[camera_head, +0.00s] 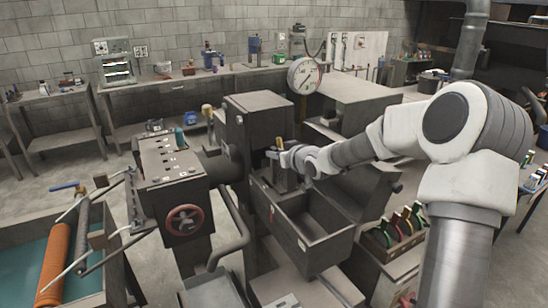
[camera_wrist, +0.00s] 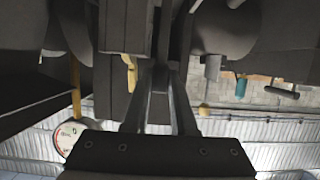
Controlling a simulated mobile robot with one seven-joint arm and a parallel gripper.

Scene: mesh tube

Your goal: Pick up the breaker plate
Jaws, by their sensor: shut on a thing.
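My gripper (camera_head: 277,153) reaches in from the right to the dark machine head (camera_head: 258,125), just above the open grey trough. In the wrist view my gripper (camera_wrist: 163,68) has its two fingers close together, shut on a thin dark piece (camera_wrist: 179,35) seen edge-on. I cannot tell from its shape whether this is the breaker plate. No separate breaker plate can be made out in either view. A small yellowish part (camera_head: 279,143) shows beside the fingertips, and a similar one shows beside the fingers in the wrist view (camera_wrist: 131,72).
The open trough (camera_head: 315,233) lies below my gripper. A control box with a red handwheel (camera_head: 184,219) stands to the left. A round gauge (camera_head: 303,75) is behind. A crate of coloured-handled things (camera_head: 385,254) stands at the right. Dark machine parts crowd the wrist view.

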